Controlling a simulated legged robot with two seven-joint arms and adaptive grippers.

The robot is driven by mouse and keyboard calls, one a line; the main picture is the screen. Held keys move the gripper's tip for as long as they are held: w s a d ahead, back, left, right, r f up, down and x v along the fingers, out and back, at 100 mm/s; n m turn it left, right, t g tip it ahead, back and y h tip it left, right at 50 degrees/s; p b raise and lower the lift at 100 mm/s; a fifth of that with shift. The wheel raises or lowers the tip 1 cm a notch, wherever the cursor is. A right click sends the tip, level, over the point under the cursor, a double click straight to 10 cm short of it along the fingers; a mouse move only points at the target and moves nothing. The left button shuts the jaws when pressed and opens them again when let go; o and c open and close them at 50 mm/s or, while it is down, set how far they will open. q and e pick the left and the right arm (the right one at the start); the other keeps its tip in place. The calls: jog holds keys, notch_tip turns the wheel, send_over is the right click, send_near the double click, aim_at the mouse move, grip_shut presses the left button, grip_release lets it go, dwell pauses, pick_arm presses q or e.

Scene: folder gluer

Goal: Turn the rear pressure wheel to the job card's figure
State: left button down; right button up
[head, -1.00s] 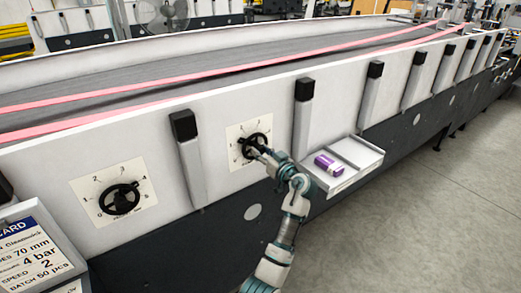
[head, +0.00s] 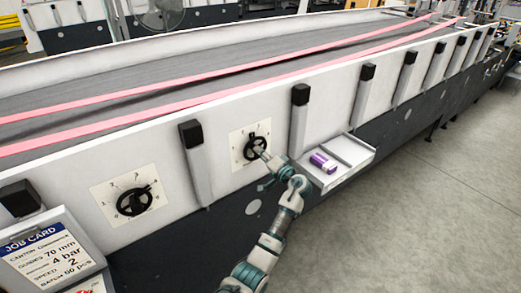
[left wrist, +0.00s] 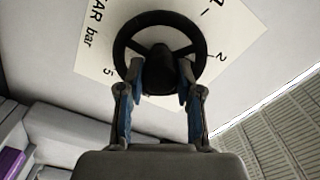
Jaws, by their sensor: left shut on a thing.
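The rear pressure wheel is a black handwheel (head: 255,148) on a white dial plate (head: 238,138) on the machine's side. In the left wrist view its ring (left wrist: 128,30) is seen close, with "AR bar", 1, 2 and 5 legible on the plate. My left gripper (head: 263,156) is at this wheel; in the left wrist view its two fingers (left wrist: 162,82) are shut on the wheel's dark hub. No clear pointer reading shows. The job card (head: 45,262) at lower left reads guides 70 mm, 4 bar, speed 2, batch 50 pcs. My right gripper is not in view.
A second black handwheel (head: 134,202) on a similar numbered plate is to the left. A small tray (head: 352,150) with a purple and white block (head: 322,162) sticks out right of my gripper. Grey posts with black caps line the side. The floor at right is clear.

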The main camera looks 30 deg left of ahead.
pick_arm(q)
jog(key=shift+r+m+p, duration=0.4)
jog(key=shift+m, duration=0.1)
jog(key=m+p, duration=0.9)
jog(key=m, duration=0.1)
jog(key=shift+f, duration=0.15)
jog(key=m+p, duration=0.2)
jog(key=shift+f+m+p, duration=0.15)
jog(key=shift+m+p, duration=0.15)
jog(key=shift+p, duration=0.1)
jog(key=shift+f+m+p, duration=0.15)
jog(key=shift+m+p, duration=0.3)
jog(key=shift+m, duration=0.25)
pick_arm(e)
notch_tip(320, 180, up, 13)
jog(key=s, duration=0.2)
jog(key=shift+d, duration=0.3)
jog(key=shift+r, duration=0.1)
pick_arm(q)
jog(key=shift+f, duration=0.1)
jog(key=c, duration=0.9)
grip_release()
jog(key=shift+o, duration=0.7)
jog(key=shift+w+f, duration=0.1)
jog(key=shift+w, duration=0.15)
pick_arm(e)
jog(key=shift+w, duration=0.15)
